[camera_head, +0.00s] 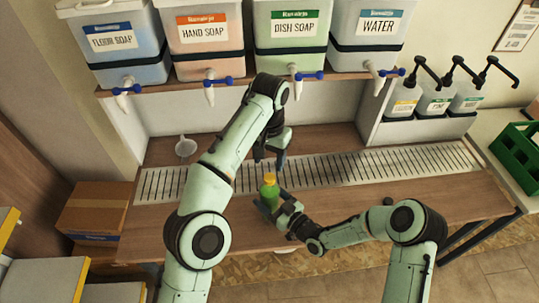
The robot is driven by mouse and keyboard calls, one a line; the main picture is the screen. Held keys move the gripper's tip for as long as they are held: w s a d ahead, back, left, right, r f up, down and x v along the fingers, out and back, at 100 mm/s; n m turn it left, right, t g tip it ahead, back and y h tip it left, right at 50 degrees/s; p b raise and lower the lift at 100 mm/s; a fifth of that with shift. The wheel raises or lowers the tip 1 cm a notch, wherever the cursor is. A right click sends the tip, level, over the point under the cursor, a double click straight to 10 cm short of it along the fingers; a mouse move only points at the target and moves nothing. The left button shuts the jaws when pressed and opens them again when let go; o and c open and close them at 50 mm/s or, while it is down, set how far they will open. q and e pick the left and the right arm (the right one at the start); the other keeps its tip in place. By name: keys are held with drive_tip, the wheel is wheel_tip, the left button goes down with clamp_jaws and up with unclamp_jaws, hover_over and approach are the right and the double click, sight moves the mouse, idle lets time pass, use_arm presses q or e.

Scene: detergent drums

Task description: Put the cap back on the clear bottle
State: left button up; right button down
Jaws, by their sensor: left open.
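The clear bottle (269,193) is filled with green and stands upright near the front edge of the wooden counter. A yellow-orange cap (269,177) sits on its top; I cannot tell how tightly it is seated. My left gripper (269,158) is open and points down just above and behind the cap, apart from it in the picture. My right gripper (273,203) comes in from the right, low down, with its fingers on both sides of the bottle, shut on it. The bottle's lower part is partly hidden by these fingers.
A metal drain grate (340,167) runs along the counter. A white funnel (185,147) lies at the left. Labelled drums with taps, such as the dish soap drum (291,35), line the shelf above. Pump bottles (437,101) and a green crate (519,147) are at right.

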sight(269, 177)
use_arm(q)
drive_tip(key=n, duration=0.6)
drive_tip(key=shift+r, duration=0.35)
drive_tip(key=shift+f, duration=4)
drive_tip(key=shift+c, duration=0.3)
clamp_jaws()
